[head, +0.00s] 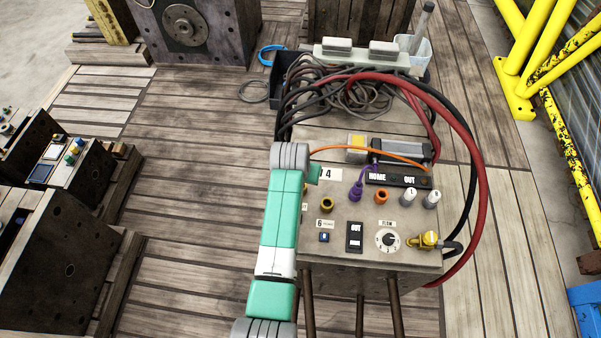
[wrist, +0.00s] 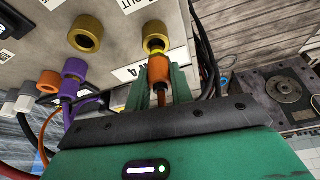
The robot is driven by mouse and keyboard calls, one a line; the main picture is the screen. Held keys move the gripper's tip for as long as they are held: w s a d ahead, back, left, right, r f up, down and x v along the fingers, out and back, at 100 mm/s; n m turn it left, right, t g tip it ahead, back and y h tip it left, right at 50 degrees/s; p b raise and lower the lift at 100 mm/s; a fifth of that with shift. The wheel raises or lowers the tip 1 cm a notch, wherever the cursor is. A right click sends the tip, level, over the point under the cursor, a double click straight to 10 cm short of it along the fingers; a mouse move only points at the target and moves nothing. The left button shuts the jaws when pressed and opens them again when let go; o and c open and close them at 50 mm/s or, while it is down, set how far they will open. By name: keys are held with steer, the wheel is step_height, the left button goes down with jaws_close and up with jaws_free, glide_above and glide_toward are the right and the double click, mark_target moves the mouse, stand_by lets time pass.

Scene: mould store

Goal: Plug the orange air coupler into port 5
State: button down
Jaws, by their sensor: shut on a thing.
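My gripper (wrist: 158,80) is shut on the orange air coupler (wrist: 158,69), one teal finger on each side. The coupler's yellow end meets a yellow port ring (wrist: 154,31) beside a label reading 4 (wrist: 131,73). I cannot tell whether it is seated or only in front. An empty yellow port (head: 327,205) also shows in the wrist view (wrist: 85,33). The label 4 shows in the head view (head: 330,174). I see no label 5.
A purple coupler (head: 356,190) with a hose stands near an empty orange port (head: 381,196). Two whitish plugs (head: 420,198), a flow dial (head: 387,239) and a yellow elbow fitting (head: 428,239) sit on the panel (head: 345,270). Black and red hoses (head: 472,190) loop around its right side.

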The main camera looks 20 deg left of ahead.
steer(key=shift+f, duration=0.15)
steer(key=shift+f, duration=0.35)
steer(key=shift+f+b, duration=0.4)
steer(key=shift+f, duration=0.25)
stand_by(1.3)
steer(key=c, duration=1.1)
jaws_free()
steer(key=shift+c, duration=0.2)
steer(key=shift+o, duration=0.4)
steer(key=o, duration=0.3)
